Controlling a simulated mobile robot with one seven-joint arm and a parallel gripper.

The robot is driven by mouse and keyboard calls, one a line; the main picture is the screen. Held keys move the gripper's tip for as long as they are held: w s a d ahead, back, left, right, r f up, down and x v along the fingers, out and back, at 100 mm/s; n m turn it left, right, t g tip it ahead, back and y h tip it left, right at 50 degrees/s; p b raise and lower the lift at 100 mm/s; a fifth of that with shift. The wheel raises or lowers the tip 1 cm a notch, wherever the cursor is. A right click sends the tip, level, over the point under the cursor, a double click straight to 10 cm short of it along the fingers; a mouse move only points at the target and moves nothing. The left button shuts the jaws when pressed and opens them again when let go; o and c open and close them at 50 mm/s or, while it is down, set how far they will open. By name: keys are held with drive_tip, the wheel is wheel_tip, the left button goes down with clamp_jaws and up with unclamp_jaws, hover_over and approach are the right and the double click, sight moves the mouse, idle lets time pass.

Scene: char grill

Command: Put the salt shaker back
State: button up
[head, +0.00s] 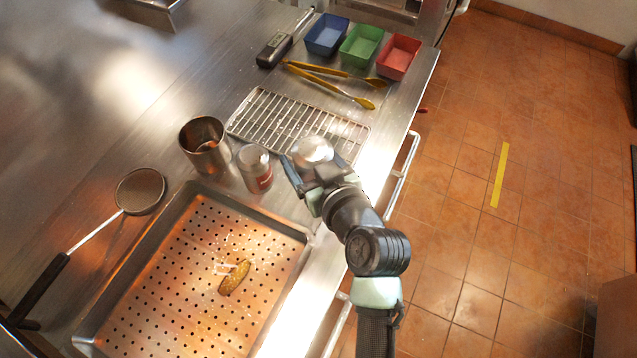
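My gripper (311,166) is over the front edge of the steel counter, near the wire rack. A silver, round-topped shaker (312,151) sits between its fingers, and the gripper appears closed on it. The shaker's lower part is hidden by the gripper, so I cannot tell whether it touches the counter. A second shaker (254,168), with a silver top and a red label, stands upright on the counter just left of my gripper. I cannot read its label, so which one is salt is not clear.
A metal cup (205,146) stands left of the labelled shaker. A perforated tray (185,310) holding a browned food piece (234,277) is in front.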

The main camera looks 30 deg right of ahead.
drive_tip(key=f, duration=0.4)
drive_tip(key=shift+s+d+f, duration=0.1)
drive_tip(key=shift+d+f, duration=0.1)
drive_tip(key=shift+f, duration=2.5)
drive_tip(key=shift+f+b, duration=0.1)
drive_tip(key=shift+b, duration=0.25)
drive_tip(key=shift+a+f, duration=0.1)
drive_tip(key=shift+f, duration=0.05)
drive_tip(key=o, duration=1.6)
